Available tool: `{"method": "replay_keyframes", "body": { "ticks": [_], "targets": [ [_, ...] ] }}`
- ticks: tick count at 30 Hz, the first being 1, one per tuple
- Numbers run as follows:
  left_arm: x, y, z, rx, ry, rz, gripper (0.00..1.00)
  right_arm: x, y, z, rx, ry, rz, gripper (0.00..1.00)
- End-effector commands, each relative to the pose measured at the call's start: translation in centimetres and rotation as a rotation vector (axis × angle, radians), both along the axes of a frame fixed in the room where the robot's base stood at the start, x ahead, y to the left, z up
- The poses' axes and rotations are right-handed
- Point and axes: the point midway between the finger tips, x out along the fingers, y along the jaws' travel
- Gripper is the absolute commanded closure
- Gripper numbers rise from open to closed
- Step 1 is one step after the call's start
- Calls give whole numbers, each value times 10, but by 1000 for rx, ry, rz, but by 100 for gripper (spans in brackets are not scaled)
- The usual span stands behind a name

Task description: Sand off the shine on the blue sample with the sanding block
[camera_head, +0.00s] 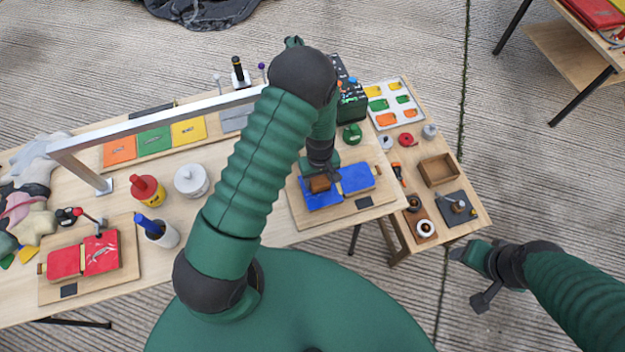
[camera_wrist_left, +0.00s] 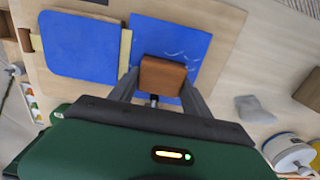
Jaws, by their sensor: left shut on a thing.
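The blue sample (camera_head: 357,178) lies on a wooden board (camera_head: 352,207) in the head view, as two blue panels with a pale strip between them. In the left wrist view the two panels show apart, and the panel under my gripper (camera_wrist_left: 178,38) has pale scuff marks. My left gripper (camera_head: 319,175) is shut on the brown sanding block (camera_head: 320,184), which also shows between the fingers in the left wrist view (camera_wrist_left: 162,76). The block is over that panel; I cannot tell for sure whether it touches. My right gripper (camera_head: 474,277) hangs off the table at the right, its jaws unclear.
A red sample (camera_head: 100,252) on its own board, a red-and-yellow bottle (camera_head: 148,191) and a white tub (camera_head: 191,181) stand to the left. A metal bar frame (camera_head: 160,122) spans the table. A side table with a wooden tray (camera_head: 438,169) adjoins at right.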

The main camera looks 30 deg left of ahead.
Motion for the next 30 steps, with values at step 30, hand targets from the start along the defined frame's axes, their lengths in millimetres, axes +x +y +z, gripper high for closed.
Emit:
{"method": "replay_keyframes", "body": {
  "ticks": [30],
  "targets": [
    [23, -23, 7, 0, -16, -2, 77, 0, 0, 6, 0, 0, 0, 37]
  ]
}}
